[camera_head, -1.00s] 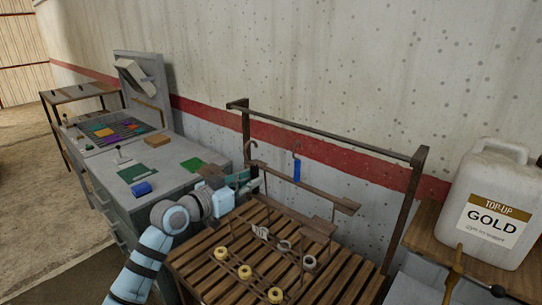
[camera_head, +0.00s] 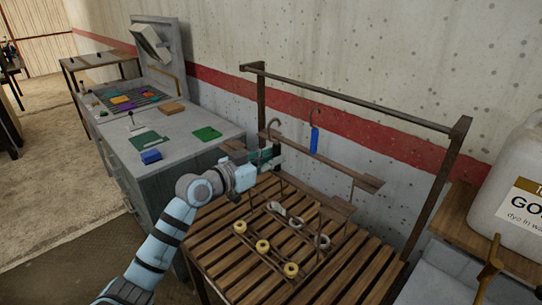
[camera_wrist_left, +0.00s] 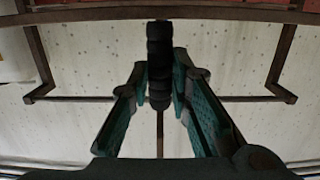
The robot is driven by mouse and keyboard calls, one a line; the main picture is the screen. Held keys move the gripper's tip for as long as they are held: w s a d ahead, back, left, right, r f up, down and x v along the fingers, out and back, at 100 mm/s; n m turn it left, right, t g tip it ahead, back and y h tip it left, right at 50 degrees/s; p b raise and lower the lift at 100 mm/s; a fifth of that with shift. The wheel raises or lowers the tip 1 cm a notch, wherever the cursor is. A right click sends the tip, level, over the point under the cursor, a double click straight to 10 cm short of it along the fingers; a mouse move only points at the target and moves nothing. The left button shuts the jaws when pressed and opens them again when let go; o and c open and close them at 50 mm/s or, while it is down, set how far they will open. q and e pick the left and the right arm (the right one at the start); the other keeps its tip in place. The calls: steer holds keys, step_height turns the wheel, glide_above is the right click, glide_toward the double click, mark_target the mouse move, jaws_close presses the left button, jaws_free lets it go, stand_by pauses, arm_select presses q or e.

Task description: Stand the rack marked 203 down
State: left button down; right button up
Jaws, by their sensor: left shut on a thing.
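A wooden rack (camera_head: 343,170) with dark hooks and a blue tag (camera_head: 314,140) is at the stand. I cannot read the number 203. My left gripper (camera_head: 268,157) is at the rack's left side. In the left wrist view my left gripper (camera_wrist_left: 160,88) is shut on a dark ribbed grip (camera_wrist_left: 160,52), with a thin rod beneath it. The fingers hide part of the grip. My right gripper is not in view.
A slatted wooden table (camera_head: 232,262) lies under the rack. A dark frame with a top rail (camera_head: 350,97) stands behind it. A grey bench (camera_head: 175,165) with coloured pieces is at left. A white jug (camera_head: 510,190) stands on a shelf at right.

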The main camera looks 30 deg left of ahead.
arm_select(q)
steer(key=shift+s+f+b, duration=0.15)
steer(key=shift+f+b, duration=0.15)
steer(key=shift+f, duration=0.3)
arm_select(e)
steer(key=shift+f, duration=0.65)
arm_select(q)
steer(key=shift+r, duration=0.15)
steer(key=shift+f, duration=0.4)
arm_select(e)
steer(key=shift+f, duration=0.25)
arm_select(q)
steer(key=c, duration=1.4)
jaws_free()
steer(key=shift+o, duration=0.4)
steer(key=o, duration=1.3)
steer(key=shift+s, duration=0.1)
